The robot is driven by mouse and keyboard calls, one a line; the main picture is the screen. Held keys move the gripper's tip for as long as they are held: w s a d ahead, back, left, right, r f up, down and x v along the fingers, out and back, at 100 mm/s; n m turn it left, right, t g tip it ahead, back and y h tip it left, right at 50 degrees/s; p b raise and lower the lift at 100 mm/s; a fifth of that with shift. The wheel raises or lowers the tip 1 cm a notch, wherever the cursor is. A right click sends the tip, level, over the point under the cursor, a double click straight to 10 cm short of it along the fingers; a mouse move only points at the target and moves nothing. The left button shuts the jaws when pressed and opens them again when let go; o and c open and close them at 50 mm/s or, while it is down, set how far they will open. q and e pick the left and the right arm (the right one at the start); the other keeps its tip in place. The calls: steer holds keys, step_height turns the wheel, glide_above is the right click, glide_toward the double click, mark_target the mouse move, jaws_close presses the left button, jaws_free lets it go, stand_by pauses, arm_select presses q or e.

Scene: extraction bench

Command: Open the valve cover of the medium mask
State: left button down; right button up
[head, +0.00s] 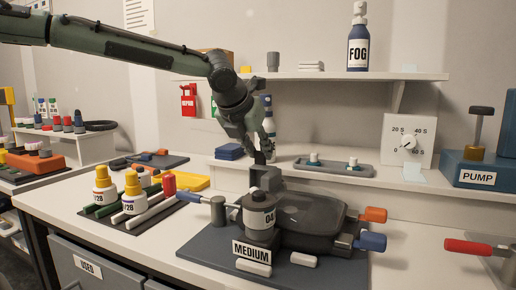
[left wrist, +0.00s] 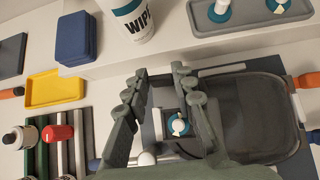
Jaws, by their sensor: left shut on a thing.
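The medium mask (head: 310,215) is a dark grey facepiece with a clear-looking lens, lying on a grey mat behind a "MEDIUM" label (head: 251,252). A dark canister (head: 260,222) marked "04" stands at its front. The dark valve cover (head: 265,178) rises behind the canister. My left gripper (head: 265,155) comes down from above and is shut at the cover's top; its exact grip is hard to see. In the left wrist view, the mask (left wrist: 255,115) lies right of my left gripper (left wrist: 158,85), and a teal-and-white valve (left wrist: 177,125) shows between the fingers. My right gripper is out of view.
Orange (head: 373,214) and blue (head: 370,241) strap ends stick out at the mask's right. Yellow-capped bottles (head: 133,195) stand left. A wipes tub (left wrist: 130,18) and a grey tray (head: 333,168) are on the ledge behind.

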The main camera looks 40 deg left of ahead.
arm_select(q)
steer(key=shift+w+a+f+g, duration=0.15)
steer(key=shift+w+f+g, duration=0.15)
steer(key=shift+w+g, duration=0.45)
steer(key=c, duration=1.5)
jaws_free()
steer(key=shift+c, duration=0.2)
steer(key=shift+s, duration=0.1)
steer(key=shift+r, duration=0.1)
steer(key=v, duration=1.1)
steer(key=shift+s+r, duration=0.25)
steer(key=shift+r, duration=0.1)
